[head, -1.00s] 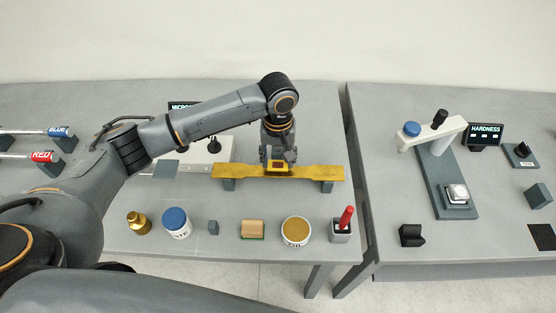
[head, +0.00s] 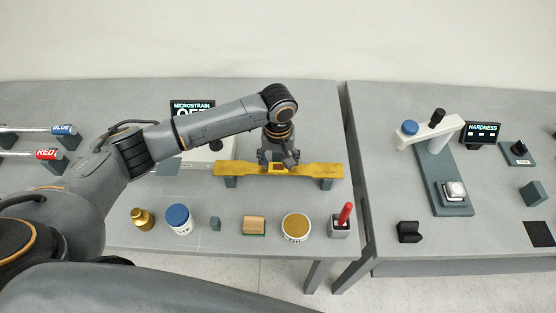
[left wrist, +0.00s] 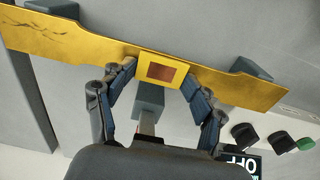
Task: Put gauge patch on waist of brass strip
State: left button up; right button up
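The brass strip (head: 318,171) lies across two grey supports at the front of the left table. The gauge patch (left wrist: 163,71), a yellow square with a copper-brown rectangle, shows over the strip's narrow waist in the left wrist view and looks flat against it. My left gripper (head: 278,163) is above the waist. In the head view the gripper mostly hides the patch. My right gripper is not in view.
A microstrain box (head: 215,146) with a display stands behind the strip. In front are a brass weight (head: 142,218), a blue-lidded jar (head: 179,219), a wood block (head: 254,225), an oil tin (head: 296,227) and a red pen holder (head: 341,222). A hardness tester (head: 440,165) stands on the right table.

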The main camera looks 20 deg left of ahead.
aim_at(279, 165)
pick_arm(q)
jog(key=shift+o, duration=0.3)
jog(key=shift+s+f, duration=0.1)
jog(key=shift+f, duration=0.45)
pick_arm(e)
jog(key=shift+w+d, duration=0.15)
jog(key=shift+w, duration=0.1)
pick_arm(q)
jog(key=shift+r, duration=0.15)
jog(key=shift+r, duration=0.35)
notch_tip(279, 165, up, 13)
jog(key=b, duration=0.3)
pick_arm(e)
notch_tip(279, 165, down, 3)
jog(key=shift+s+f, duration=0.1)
pick_arm(q)
jog(key=shift+f, duration=0.15)
